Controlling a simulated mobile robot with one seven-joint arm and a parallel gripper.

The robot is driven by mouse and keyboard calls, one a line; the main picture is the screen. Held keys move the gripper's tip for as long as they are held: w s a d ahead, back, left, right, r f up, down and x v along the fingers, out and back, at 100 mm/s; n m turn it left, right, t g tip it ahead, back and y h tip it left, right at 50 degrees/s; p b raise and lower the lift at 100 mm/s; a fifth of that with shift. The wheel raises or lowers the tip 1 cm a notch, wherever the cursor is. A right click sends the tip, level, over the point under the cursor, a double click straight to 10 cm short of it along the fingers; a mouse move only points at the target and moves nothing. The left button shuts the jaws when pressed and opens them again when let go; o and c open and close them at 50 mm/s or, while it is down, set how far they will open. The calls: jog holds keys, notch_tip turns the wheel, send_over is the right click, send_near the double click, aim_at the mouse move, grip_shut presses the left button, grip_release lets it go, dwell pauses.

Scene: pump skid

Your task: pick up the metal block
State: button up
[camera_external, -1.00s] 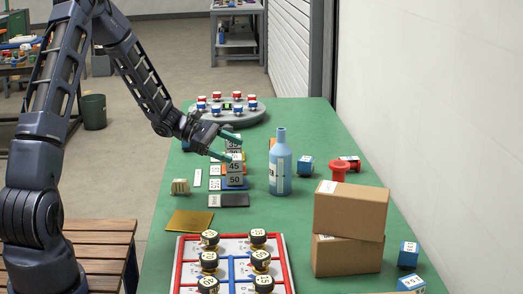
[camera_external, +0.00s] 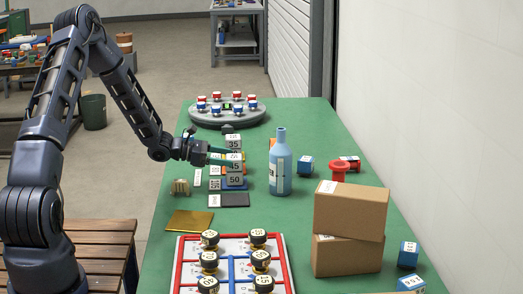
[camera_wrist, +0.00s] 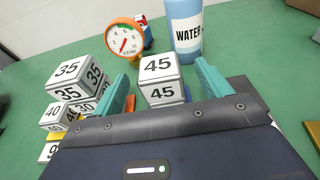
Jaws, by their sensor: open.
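Several silver-white cubes with black numbers stand close together on the green table; which one is the metal block I cannot tell. In the wrist view, the 45 block (camera_wrist: 161,80) is between the teal fingers of my gripper (camera_wrist: 166,82), with a visible gap on the left side. The 35 block (camera_wrist: 78,75) is left of the left finger, with smaller blocks, such as the 40 block (camera_wrist: 58,115), below it. In the external view, my open gripper (camera_external: 221,156) is level at the 45 block (camera_external: 235,166), above the 50 block (camera_external: 236,180). My gripper body hides the lower part of the wrist view.
A blue water bottle (camera_external: 280,172) stands right of the blocks. An orange dial gauge (camera_wrist: 125,38) is behind them. Cardboard boxes (camera_external: 350,212), a red-rimmed tray (camera_external: 177,270) and a round grey stand (camera_external: 228,118) also occupy the table. A brass plate (camera_external: 190,221) lies at the left edge.

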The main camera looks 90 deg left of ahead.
aim_at(240, 156)
jog(key=shift+w+a+f, duration=0.1)
jog(key=shift+w+f, duration=0.1)
jog(key=shift+w, duration=0.7)
jog(key=shift+w+d+f, duration=0.1)
jog(key=shift+w+f, duration=0.05)
jog(key=shift+w, duration=0.7)
jog(key=shift+w+a+f, duration=0.1)
jog(key=shift+w+f, duration=0.1)
jog(key=shift+w, duration=0.7)
jog(key=shift+c, duration=0.3)
jog(key=c, duration=1.3)
jog(key=shift+o, duration=0.2)
jog(key=shift+r, duration=0.15)
